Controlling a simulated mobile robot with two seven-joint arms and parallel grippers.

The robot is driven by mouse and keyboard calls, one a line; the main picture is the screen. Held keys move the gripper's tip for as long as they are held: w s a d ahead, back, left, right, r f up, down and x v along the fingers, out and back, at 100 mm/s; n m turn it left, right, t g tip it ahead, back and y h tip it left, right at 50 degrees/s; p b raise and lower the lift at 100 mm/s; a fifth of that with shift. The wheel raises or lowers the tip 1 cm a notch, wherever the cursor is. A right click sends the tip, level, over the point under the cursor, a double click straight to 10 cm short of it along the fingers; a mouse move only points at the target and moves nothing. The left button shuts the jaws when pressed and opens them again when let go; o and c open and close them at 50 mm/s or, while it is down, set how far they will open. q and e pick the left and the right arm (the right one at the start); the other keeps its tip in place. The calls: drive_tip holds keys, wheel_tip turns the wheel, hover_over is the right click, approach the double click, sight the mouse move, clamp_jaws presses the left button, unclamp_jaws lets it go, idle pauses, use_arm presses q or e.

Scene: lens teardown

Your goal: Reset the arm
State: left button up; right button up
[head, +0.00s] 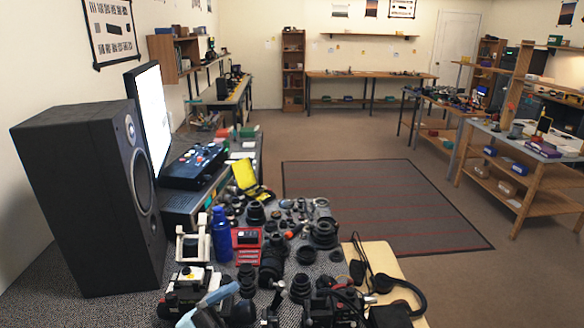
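I cannot make out either of my arms or grippers with certainty. A crowded dark table (230,278) fills the lower middle of the head view. Several black lens parts stand on it, among them a wide lens ring (324,232) and a taller lens barrel (271,262). At the bottom edge are a black-and-white device (187,288), a pale blue curved piece (212,299) and a dark device with cables (335,306). They are partly cut off by the frame.
A tall black speaker (75,205) and a monitor (149,110) stand at the left. A blue bottle (222,236), a red tray (246,243) and headphones (411,285) crowd the table. Beyond it, the floor around a striped rug (380,200) is clear. Workbenches (530,165) stand at right.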

use_arm(q)
drive_tip(key=a+f+n+t+y+p, duration=0.1)
drive_tip(key=a+f+n+t+y, duration=0.4)
drive_tip(key=n+t+y, duration=0.6)
drive_tip(key=s+a+f+n+g+y+p, duration=0.1)
drive_tip(key=s+a+f+n+g+y, duration=0.1)
drive_tip(key=f, duration=0.5)
drive_tip(key=s+a+f+n+g+y+p, duration=0.1)
drive_tip(key=s+a+f+n+g+y, duration=0.1)
drive_tip(key=s+f+n, duration=0.3)
drive_tip(key=s+a+f+n+g+y, duration=0.2)
drive_tip(key=s+f, duration=0.4)
drive_tip(key=f, duration=0.3)
drive_tip(key=shift+s+a+f+n+g+y+p, duration=0.2)
drive_tip(key=shift+f+n+g+y+p, duration=0.2)
drive_tip(key=shift+n+g+y, duration=0.5)
drive_tip(key=shift+t, duration=0.3)
